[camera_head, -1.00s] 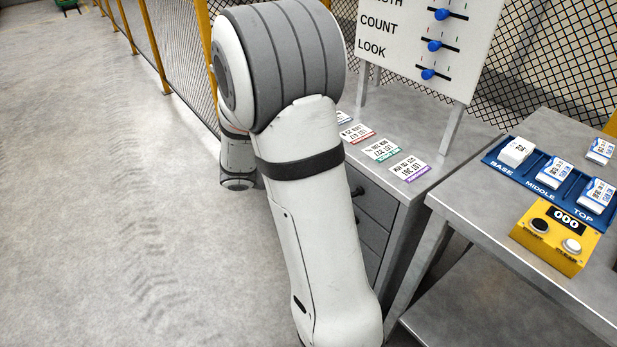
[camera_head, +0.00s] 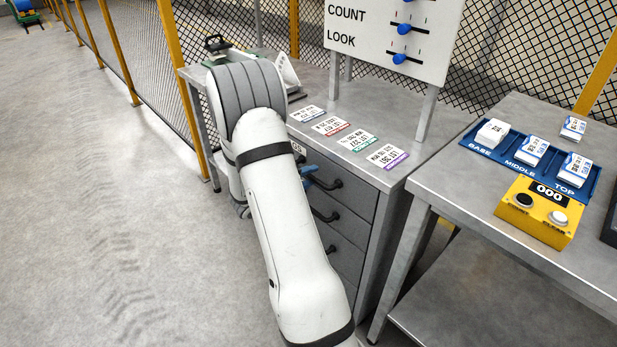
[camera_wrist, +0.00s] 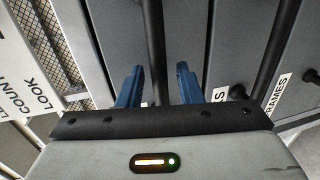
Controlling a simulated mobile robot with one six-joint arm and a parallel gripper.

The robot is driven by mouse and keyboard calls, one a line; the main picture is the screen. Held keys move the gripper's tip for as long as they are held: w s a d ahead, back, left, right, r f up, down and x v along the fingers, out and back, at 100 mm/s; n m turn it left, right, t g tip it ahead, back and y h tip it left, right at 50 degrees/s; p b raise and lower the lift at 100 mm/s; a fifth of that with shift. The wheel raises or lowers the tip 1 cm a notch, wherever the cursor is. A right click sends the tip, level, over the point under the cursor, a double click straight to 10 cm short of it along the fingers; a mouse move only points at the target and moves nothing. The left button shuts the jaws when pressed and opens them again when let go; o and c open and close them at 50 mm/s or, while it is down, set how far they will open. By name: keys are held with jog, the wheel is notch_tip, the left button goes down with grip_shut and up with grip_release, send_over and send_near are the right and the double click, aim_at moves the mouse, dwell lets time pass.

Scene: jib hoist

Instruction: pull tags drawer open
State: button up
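The tags drawer (camera_head: 350,189) is the top one in the grey drawer unit. Its front looks flush with the unit, and a label ending in "GS" (camera_head: 297,147) is partly hidden by my arm. Its dark bar handle (camera_head: 327,184) also shows in the wrist view (camera_wrist: 155,45), running between my fingers. My gripper (camera_wrist: 160,84) has its two blue fingers apart, one on each side of the handle, with a gap visible. In the head view a blue fingertip (camera_head: 308,170) shows beside the handle; the rest is hidden behind my arm.
Lower drawers with dark handles (camera_head: 325,214) sit below; one is labelled FRAMES (camera_wrist: 276,91). Several tag cards (camera_head: 387,157) lie on the bench top. A steel table (camera_head: 440,190) with a blue tray and yellow counter box (camera_head: 525,221) stands right. Open floor lies left.

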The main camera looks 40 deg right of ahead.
jog(key=shift+d, duration=0.25)
grip_shut()
dwell(0.3)
jog(key=shift+a+f, duration=0.1)
jog(key=shift+a, duration=0.05)
jog(key=shift+s, duration=0.1)
